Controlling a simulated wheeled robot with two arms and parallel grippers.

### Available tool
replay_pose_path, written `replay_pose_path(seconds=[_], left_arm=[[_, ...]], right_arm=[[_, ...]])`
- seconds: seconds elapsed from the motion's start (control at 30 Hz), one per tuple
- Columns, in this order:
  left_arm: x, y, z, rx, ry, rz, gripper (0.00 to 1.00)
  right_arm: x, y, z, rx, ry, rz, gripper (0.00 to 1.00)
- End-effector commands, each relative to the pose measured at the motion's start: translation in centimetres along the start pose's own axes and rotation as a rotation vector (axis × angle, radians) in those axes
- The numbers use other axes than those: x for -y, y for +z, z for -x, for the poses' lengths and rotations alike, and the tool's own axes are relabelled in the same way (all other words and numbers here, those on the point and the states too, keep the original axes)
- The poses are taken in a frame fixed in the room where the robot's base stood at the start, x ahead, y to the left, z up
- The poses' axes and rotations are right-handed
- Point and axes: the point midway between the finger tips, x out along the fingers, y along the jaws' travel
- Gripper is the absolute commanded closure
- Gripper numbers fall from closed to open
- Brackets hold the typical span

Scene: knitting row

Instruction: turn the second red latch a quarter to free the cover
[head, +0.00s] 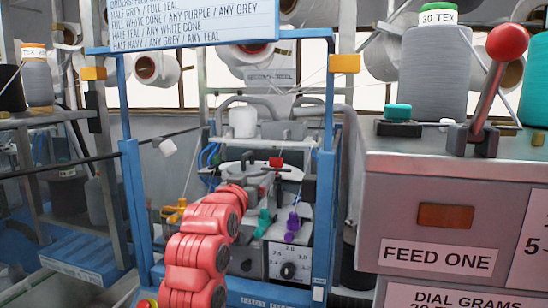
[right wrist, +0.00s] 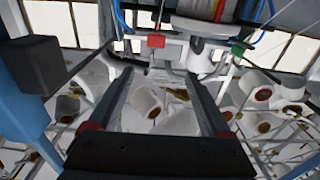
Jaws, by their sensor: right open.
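A small red latch (head: 276,162) sits at the rim of a round pale part (head: 240,169), perhaps the cover, in the middle of the knitting machine. A red block, apparently a latch (right wrist: 156,41), also shows near the top in the right wrist view. I cannot tell whether it is the second one. My right gripper (right wrist: 159,76) is open and empty, its dark fingers pointing toward that red block, which lies beyond the tips and apart from them. In the head view my red arm hides most of the gripper and part of the machine. My left gripper is out of view.
Blue posts (head: 133,205) frame the machine on both sides. A grey FEED ONE cabinet (head: 440,215) with a red-knobbed lever (head: 507,42) fills the right. Purple (head: 292,225) and teal (head: 264,222) parts sit low on the machine. A green part (right wrist: 238,48) lies right of the red block.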

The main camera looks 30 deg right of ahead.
Motion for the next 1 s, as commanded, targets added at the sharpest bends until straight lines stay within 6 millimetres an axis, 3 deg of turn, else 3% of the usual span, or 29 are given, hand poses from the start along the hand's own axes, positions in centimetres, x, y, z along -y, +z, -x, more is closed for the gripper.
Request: replay_pose_path(seconds=[0.13, 0.27, 0.7, 1.0], left_arm=[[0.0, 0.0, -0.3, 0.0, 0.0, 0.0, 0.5], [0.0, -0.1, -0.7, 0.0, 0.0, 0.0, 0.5], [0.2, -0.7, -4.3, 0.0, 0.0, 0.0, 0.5], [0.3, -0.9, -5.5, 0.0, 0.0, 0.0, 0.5]], right_arm=[[-1.0, -0.2, -0.3, 0.037, 0.019, -0.024, 0.18], [-1.0, -0.2, -2.0, 0.038, 0.021, -0.02, 0.18], [-1.2, 0.0, -12.3, 0.04, 0.021, -0.017, 0.18], [-1.1, 0.2, -16.4, 0.033, 0.018, -0.02, 0.18]])
